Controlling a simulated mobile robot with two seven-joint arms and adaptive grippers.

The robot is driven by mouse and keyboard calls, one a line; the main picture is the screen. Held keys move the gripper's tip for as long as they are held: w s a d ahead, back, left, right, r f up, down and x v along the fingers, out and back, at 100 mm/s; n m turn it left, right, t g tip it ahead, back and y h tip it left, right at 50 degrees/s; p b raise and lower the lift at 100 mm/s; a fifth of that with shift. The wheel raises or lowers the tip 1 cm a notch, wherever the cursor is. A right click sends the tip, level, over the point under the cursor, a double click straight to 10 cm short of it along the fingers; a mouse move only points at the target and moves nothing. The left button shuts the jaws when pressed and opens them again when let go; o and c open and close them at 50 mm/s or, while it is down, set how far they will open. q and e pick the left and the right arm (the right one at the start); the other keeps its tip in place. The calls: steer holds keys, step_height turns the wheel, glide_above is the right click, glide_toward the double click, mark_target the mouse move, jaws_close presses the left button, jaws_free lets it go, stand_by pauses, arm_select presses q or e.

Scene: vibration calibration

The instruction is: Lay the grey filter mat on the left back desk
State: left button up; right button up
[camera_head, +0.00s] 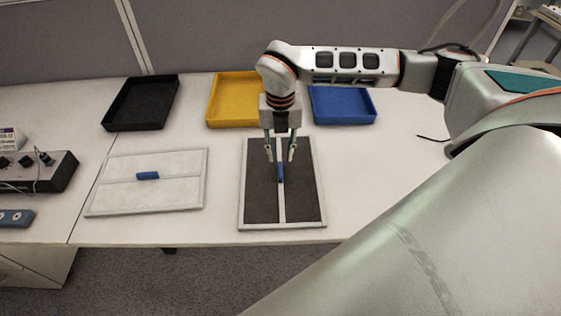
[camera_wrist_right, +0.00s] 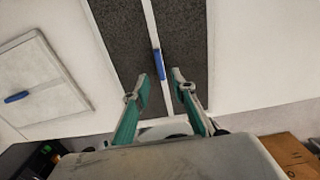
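A dark grey filter mat (camera_head: 303,190) with a pale frame, a pale centre strip and a blue handle (camera_head: 281,172) lies flat on the white desk. My right gripper (camera_head: 280,158) points down over this mat, its fingers open on either side of the strip near the handle. A paler mat (camera_head: 180,193) with a blue handle lies to the left. My left gripper is not in view.
Black (camera_head: 140,103), yellow (camera_head: 228,102) and blue (camera_head: 342,105) trays stand along the back partition. A control box (camera_head: 40,172) with knobs sits on the left desk (camera_head: 62,212), beyond a seam. White desktop right of the dark mat is clear.

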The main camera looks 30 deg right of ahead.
mark_target(281, 170)
step_height(281, 170, up, 6)
stand_by(0.8)
